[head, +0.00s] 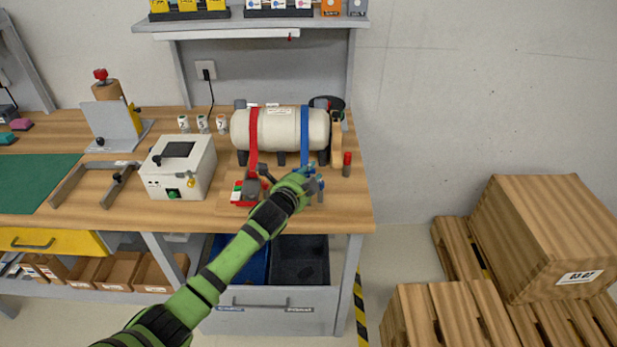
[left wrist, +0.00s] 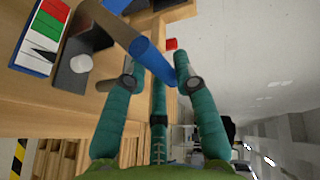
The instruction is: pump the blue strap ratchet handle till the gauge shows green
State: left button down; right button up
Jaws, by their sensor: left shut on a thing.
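A cream tank (head: 279,130) lies on the bench with a red strap (head: 254,140) and a blue strap (head: 304,135) around it. My left gripper (head: 309,183) is at the lower end of the blue strap, shut on the blue ratchet handle, which it mostly hides in the head view. In the left wrist view the blue handle (left wrist: 146,50) lies between the gripper's fingers (left wrist: 157,82). A gauge plate (left wrist: 38,38) with red, green and white bands shows beside a dark block; its dark pointer mark appears over the white band. My right gripper is not in view.
A white box (head: 180,167) with a green button stands left of the tank. A red-topped post (head: 347,164) stands near the bench's right edge. Dark bins (head: 300,260) sit below the bench.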

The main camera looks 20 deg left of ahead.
pick_arm(q)
jog(key=shift+w+a+r, duration=0.3)
jog(key=shift+w+r, duration=0.5)
jog(key=shift+r, duration=0.15)
jog(key=shift+w+a+r, duration=0.3)
jog(key=shift+w+r, duration=0.5)
jog(key=shift+r, duration=0.15)
jog(key=c, duration=1.1)
grip_release()
jog(key=shift+a+f, duration=0.25)
jog(key=shift+f, duration=0.15)
jog(key=shift+d, duration=0.1)
jog(key=shift+d+f, duration=0.1)
jog(key=shift+d, duration=0.1)
jog(key=v, duration=1.2)
jog(key=shift+f, duration=0.2)
